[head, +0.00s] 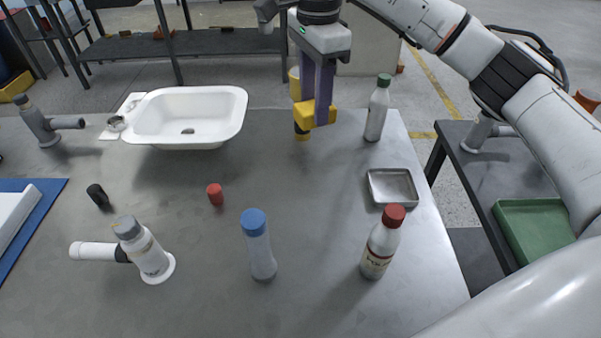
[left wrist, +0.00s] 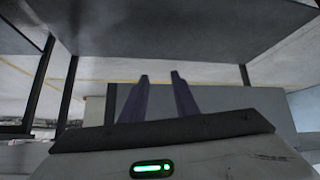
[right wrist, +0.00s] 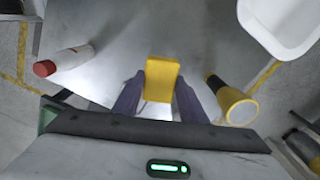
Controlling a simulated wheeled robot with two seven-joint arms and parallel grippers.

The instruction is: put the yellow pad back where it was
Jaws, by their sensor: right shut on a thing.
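The yellow pad (head: 319,114) is in my right gripper (head: 318,98) near the far edge of the grey table, in the head view. The right wrist view shows the pad (right wrist: 161,80) between the two purple fingers of my right gripper (right wrist: 160,92), which is shut on it. I cannot tell how high the pad is above the table. My left gripper (left wrist: 160,76) shows only in the left wrist view, its fingers apart with nothing between them.
A yellow-and-black tool (right wrist: 233,103) stands right beside the pad. A green-capped bottle (head: 377,110) is to the right, a white basin (head: 185,117) to the left. A metal tray (head: 393,187), red-capped bottle (head: 382,245) and blue-capped bottle (head: 258,245) stand nearer. The table's middle is mostly clear.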

